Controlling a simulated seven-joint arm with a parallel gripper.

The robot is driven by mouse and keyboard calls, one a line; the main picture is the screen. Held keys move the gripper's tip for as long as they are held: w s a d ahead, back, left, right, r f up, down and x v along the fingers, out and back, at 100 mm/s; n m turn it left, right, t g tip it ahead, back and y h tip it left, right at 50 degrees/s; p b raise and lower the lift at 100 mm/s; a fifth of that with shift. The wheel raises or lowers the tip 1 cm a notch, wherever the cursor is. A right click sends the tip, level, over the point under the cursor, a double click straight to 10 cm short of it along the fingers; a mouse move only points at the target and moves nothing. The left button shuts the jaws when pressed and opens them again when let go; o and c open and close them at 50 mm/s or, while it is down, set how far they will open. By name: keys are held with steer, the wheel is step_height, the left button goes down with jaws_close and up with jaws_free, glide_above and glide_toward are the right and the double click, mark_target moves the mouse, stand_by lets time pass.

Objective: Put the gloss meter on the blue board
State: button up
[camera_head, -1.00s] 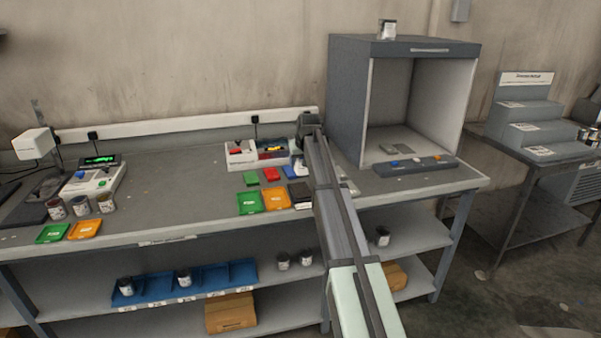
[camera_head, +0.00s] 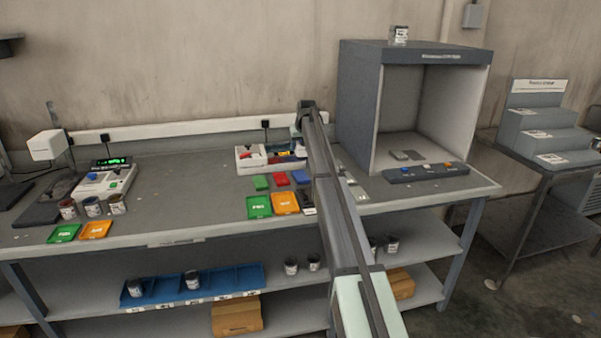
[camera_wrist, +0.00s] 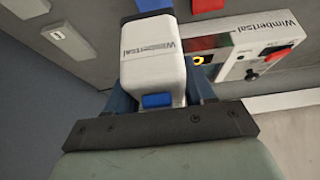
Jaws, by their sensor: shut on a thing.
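My gripper (camera_wrist: 158,105) is shut on the gloss meter (camera_wrist: 152,68), a white rounded body marked "Wimbertsal" with a blue button. In the head view my gripper (camera_head: 304,118) is at the back of the bench, mostly behind my arm. The gloss meter cannot be made out clearly there. The small blue board (camera_head: 300,176) lies on the bench at the end of a row after a green and a red board, just left of my arm. A blue patch (camera_wrist: 208,4) at the top edge of the wrist view may be this board.
A white instrument box (camera_head: 249,159) with a red switch stands close beside my gripper. Green (camera_head: 259,207) and orange (camera_head: 285,203) trays lie in front. A grey light booth (camera_head: 360,110) stands to the right. The bench's middle left is clear.

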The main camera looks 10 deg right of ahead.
mark_target(303, 152)
steer(key=shift+f, duration=4.7)
steer(key=o, duration=1.4)
steer(key=shift+f, duration=0.15)
steer(key=shift+c, duration=0.2)
steer(key=v, duration=1.2)
